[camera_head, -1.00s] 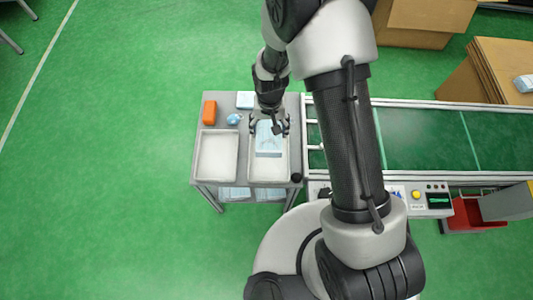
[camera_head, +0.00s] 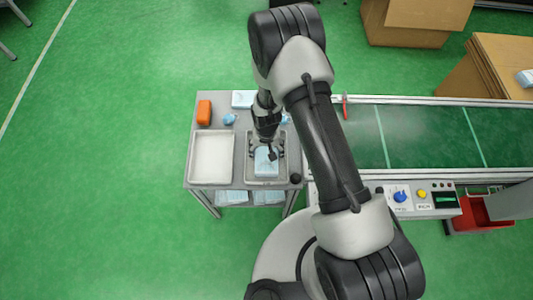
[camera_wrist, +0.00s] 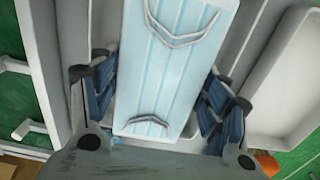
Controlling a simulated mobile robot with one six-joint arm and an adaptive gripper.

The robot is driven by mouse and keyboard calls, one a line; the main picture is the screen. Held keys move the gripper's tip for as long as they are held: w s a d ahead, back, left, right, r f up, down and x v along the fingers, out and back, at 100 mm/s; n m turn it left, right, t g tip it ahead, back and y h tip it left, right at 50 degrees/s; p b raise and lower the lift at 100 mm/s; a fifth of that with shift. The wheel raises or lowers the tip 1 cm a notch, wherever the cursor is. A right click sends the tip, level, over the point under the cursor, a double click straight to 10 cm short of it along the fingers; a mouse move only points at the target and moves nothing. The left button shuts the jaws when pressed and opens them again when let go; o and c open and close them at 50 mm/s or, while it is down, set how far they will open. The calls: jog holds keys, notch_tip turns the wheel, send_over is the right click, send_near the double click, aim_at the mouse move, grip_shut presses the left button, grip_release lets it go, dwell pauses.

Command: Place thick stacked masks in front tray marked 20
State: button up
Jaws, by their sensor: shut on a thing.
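My gripper (camera_head: 266,150) is shut on a stack of light blue masks (camera_head: 266,162) above or in the right-hand tray (camera_head: 250,178) on the small grey table. In the wrist view the mask stack (camera_wrist: 170,65) lies lengthwise between the blue-padded fingers of my gripper (camera_wrist: 160,98), ear loops facing the camera. The stack covers much of that tray. Whether it touches the tray floor I cannot tell. The left-hand tray (camera_head: 212,158) is white and empty; it also shows at the right of the wrist view (camera_wrist: 290,75). No number marking is readable.
An orange object (camera_head: 204,112), a small blue item (camera_head: 229,119) and a pale blue pack (camera_head: 243,99) lie at the table's back. A black knob (camera_head: 295,178) is at its front right corner. A green conveyor (camera_head: 410,135) and control panel (camera_head: 415,198) stand to the right.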

jog(key=shift+f, duration=0.65)
jog(key=shift+f, duration=0.15)
jog(key=o, duration=1.1)
jog(key=shift+c, duration=0.2)
